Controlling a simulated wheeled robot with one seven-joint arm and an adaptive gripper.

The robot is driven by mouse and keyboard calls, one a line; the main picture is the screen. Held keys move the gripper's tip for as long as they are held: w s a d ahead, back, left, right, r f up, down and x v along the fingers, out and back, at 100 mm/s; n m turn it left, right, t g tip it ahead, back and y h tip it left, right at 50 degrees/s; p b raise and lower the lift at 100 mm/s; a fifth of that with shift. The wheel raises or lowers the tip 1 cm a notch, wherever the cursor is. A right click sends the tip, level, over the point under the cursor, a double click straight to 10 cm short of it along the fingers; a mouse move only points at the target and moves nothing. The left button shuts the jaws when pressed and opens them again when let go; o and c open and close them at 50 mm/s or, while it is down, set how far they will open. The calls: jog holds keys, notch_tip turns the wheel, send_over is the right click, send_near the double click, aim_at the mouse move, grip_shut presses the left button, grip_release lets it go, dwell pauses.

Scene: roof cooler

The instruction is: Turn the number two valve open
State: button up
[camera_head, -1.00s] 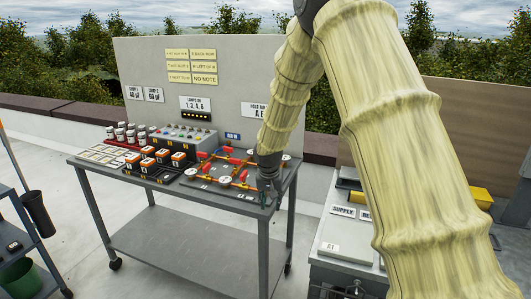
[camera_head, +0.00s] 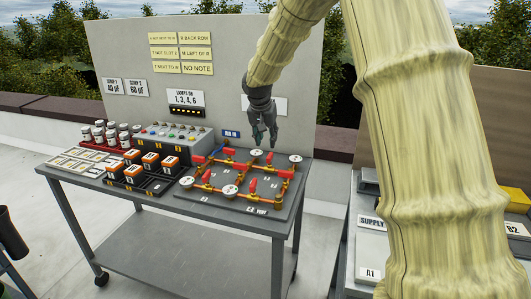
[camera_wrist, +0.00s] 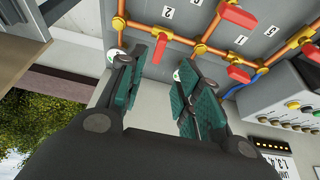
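The pipe board (camera_head: 262,203) lies on the right half of the cart top, with orange pipes, white round gauges and several red valve handles. In the wrist view a plate marked 2 (camera_wrist: 167,12) sits near the top, and a plate marked 1 (camera_wrist: 241,40) is right of it. A red handle (camera_wrist: 160,47) close to the 2 plate is partly hidden by a finger; I cannot tell for sure that it is valve two. My gripper (camera_head: 265,143) hangs above the back of the board, fingers apart and empty (camera_wrist: 158,88).
A control box (camera_head: 170,140) with coloured buttons stands left of the board. Orange-topped blocks (camera_head: 150,158) and small jars (camera_head: 110,133) sit further left. An upright panel (camera_head: 130,55) with note signs rises behind the cart. A supply cabinet (camera_head: 350,245) stands to the right.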

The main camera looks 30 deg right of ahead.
aim_at(270, 155)
jog(key=x, duration=0.6)
jog(key=shift+w+d+f, duration=0.25)
jog(key=shift+f, duration=0.05)
jog(key=shift+s+d+f+p, duration=0.1)
jog(key=shift+d+f+p, duration=0.2)
jog(key=shift+f, duration=0.25)
jog(key=shift+w+f, duration=0.3)
jog(key=shift+f, duration=0.4)
jog(key=shift+s+r, duration=0.1)
jog(key=shift+r, duration=0.05)
jog(key=shift+c, duration=0.4)
jog(key=shift+d, duration=0.1)
grip_shut()
